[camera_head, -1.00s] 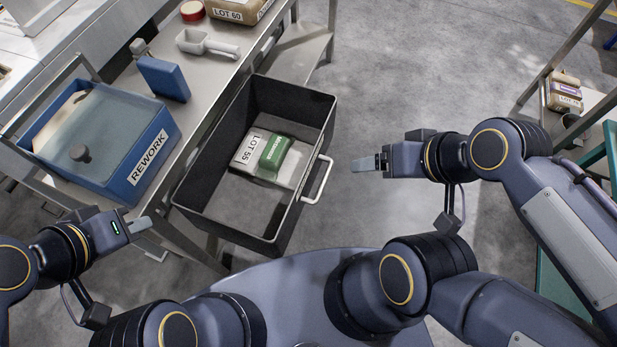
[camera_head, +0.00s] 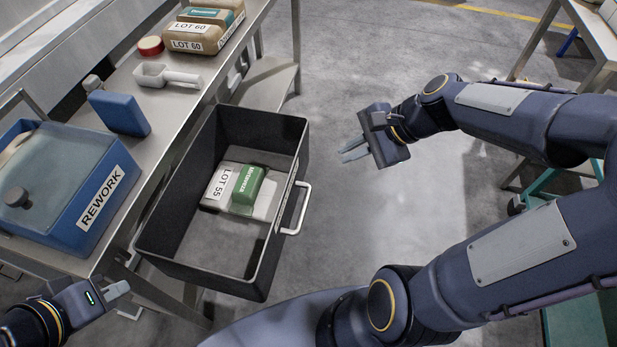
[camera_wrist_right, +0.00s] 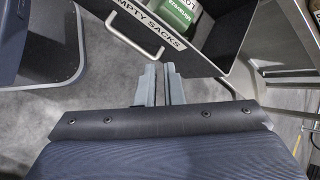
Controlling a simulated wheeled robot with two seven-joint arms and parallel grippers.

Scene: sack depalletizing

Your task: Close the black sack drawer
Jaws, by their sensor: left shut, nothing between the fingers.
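The black sack drawer (camera_head: 205,282) stands pulled out from the metal bench. My left gripper (camera_head: 118,290) is shut and empty, left of the drawer's near corner.
On the bench (camera_head: 160,108) are a blue REWORK bin (camera_head: 75,225), a blue upright piece (camera_head: 120,112), a white scoop (camera_head: 165,75), a red roll (camera_head: 150,46) and LOT 60 sacks (camera_head: 195,38). Floor right of the drawer is clear. A second table (camera_head: 590,35) stands far right.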

